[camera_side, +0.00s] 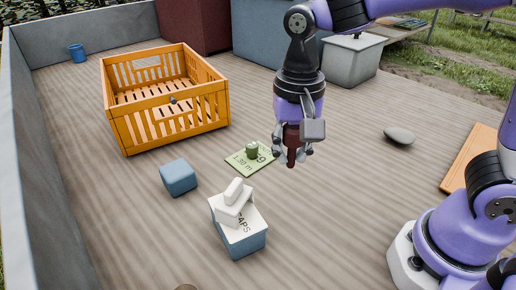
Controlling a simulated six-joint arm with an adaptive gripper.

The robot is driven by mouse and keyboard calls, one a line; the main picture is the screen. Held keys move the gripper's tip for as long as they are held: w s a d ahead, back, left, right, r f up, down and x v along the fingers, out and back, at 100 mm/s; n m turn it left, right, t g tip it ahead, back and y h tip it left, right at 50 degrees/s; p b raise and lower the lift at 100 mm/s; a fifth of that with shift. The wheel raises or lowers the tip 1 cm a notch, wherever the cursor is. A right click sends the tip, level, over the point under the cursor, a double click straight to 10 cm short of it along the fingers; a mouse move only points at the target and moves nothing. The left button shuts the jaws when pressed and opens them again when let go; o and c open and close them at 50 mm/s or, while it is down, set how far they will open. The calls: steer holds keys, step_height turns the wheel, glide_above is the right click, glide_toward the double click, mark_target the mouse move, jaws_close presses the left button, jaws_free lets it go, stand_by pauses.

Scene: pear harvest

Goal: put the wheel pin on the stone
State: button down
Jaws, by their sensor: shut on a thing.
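My gripper (292,149) points down in the middle of the side view. It is shut on a dark red-brown pin (291,157), which looks like the wheel pin, and holds it roughly upright. The fingers hide part of the pin. Its lower end seems to be above the planks, though I cannot tell the exact height. The stone (399,136) is a smooth grey-green oval lying flat on the bed to the right of my gripper. Its top is bare, and my gripper is clear of it.
A green card (240,166) with a small green weight-like object (252,149) lies just left of my gripper. An orange board (467,160) lies right. Planks around the stone are clear.

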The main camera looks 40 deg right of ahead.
steer(key=w+d+r+m, duration=0.1)
steer(key=w+d+m, duration=0.15)
steer(key=d, duration=0.45)
steer(key=w+d+r+m, duration=0.1)
steer(key=d+m, duration=0.2)
steer(key=d, duration=0.4)
steer(key=m, duration=0.5)
glide_above(401, 129)
steer(key=f, duration=0.5)
steer(key=shift+w+a, duration=0.1)
steer(key=shift+a, duration=0.15)
steer(key=shift+d+f, duration=0.25)
steer(key=shift+d, duration=0.05)
steer(key=shift+s+f, duration=0.2)
steer(key=shift+f, duration=1.8)
steer(key=shift+f, duration=0.15)
steer(key=c, duration=0.5)
jaws_free()
